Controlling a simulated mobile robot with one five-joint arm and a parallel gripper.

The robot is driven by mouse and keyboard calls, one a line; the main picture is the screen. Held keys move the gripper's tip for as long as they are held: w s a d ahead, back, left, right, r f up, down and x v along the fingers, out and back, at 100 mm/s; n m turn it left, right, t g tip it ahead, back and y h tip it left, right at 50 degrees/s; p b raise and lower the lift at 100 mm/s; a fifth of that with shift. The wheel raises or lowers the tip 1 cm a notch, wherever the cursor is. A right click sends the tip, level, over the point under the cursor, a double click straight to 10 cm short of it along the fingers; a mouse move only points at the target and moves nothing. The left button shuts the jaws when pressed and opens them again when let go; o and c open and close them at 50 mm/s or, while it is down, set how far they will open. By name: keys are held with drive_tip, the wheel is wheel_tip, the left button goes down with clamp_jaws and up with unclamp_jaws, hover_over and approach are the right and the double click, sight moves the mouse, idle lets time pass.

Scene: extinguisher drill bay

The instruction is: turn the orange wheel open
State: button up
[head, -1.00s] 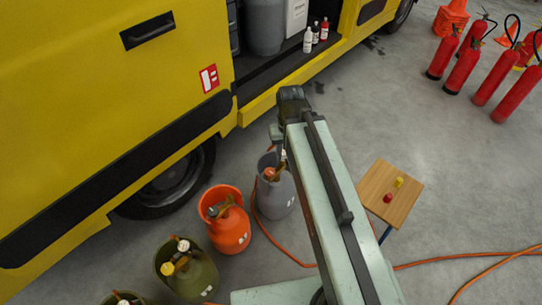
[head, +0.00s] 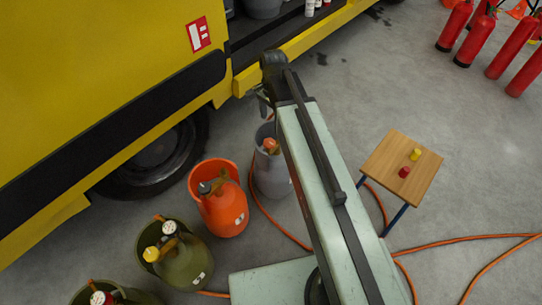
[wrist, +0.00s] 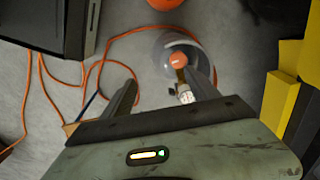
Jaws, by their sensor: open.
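The orange wheel (head: 270,145) sits on top of a grey cylinder (head: 272,180) beside the van. In the wrist view the orange wheel (wrist: 180,61) shows as a round knob on a brass valve, with a small gauge (wrist: 185,94) below it. My gripper (wrist: 165,74) is open, with one finger to each side. The wheel lies ahead of the fingers, nearer the right one. I cannot tell whether they touch it. In the head view my gripper (head: 266,104) hangs just above the cylinder, partly hidden by my arm.
An orange cylinder (head: 222,208) and green cylinders (head: 184,262) stand to the left. A yellow van (head: 90,85) is behind. A small wooden table (head: 402,170) with red and yellow caps stands right. An orange hose (head: 460,238) lies on the floor. Red extinguishers (head: 478,40) stand far right.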

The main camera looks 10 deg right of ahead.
sight(269, 142)
drive_tip(key=w+f+m+b, duration=0.2)
drive_tip(key=f, duration=0.2)
drive_tip(key=w+f+m+b, duration=0.2)
drive_tip(key=f+m+b, duration=0.1)
drive_tip(key=f, duration=0.1)
drive_tip(key=w+f+m+b, duration=0.2)
drive_tip(key=f+m+b, duration=0.1)
drive_tip(key=f, duration=0.1)
drive_tip(key=shift+f, duration=0.25)
drive_tip(key=shift+w+b, duration=0.1)
drive_tip(key=shift+b, duration=0.25)
drive_tip(key=shift+m, duration=0.3)
wheel_tip(269, 142, down, 8)
drive_tip(key=b, duration=0.7)
drive_tip(key=shift+r+b, duration=0.1)
drive_tip(key=shift+b, duration=0.25)
drive_tip(key=shift+r, duration=0.1)
